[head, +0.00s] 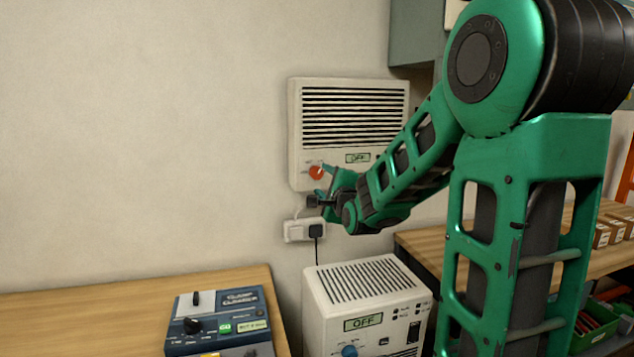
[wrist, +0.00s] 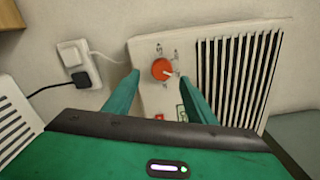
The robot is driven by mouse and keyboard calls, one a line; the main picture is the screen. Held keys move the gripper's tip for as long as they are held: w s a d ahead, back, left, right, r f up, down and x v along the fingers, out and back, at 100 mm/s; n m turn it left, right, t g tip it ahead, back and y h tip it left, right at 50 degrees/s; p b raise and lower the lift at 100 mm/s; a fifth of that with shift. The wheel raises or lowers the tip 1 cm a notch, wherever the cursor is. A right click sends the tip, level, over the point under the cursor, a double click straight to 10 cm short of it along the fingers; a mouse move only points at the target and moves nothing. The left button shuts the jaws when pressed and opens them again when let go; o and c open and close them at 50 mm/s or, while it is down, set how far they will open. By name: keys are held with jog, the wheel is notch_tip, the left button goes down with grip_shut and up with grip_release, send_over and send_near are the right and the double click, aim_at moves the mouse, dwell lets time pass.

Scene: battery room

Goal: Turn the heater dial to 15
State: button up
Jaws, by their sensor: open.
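The heater (head: 348,128) is a cream wall box with dark slats, and its small display (head: 357,158) reads OFF. Its dial (head: 316,171) is a round orange-red knob at the lower left of the heater. In the wrist view the dial (wrist: 162,69) shows a white pointer, with marks around it too small to read. My gripper (head: 324,183) is at the dial in the head view. In the wrist view its two green fingers (wrist: 158,82) are apart, one on each side of the dial, with gaps between them and the knob. Nothing is held.
A wall socket with plugs (head: 304,230) sits below the heater. A cream unit (head: 365,279) with an OFF display and blue knob stands lower down. A blue device (head: 222,318) is on the left wooden bench (head: 95,312). The wall left of the heater is clear.

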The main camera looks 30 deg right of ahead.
jog(key=v, duration=0.5)
jog(key=shift+s+a, duration=0.1)
jog(key=shift+s, duration=0.2)
jog(key=shift+f, duration=0.15)
jog(key=s+f+n+g+y, duration=0.2)
jog(key=s+f+n+g, duration=0.85)
jog(key=s+f, duration=0.45)
jog(key=s+a+f+n+g+y, duration=0.1)
jog(key=s+a+n+g, duration=0.1)
jog(key=s, duration=0.8)
jog(key=s+a+f+n+g+y, duration=0.2)
jog(key=s+n+g, duration=0.3)
jog(key=s, duration=0.5)
jog(key=shift+s+a+f+n, duration=0.2)
jog(key=shift+a+n, duration=0.15)
jog(key=shift+a, duration=0.35)
jog(key=shift+w, duration=0.15)
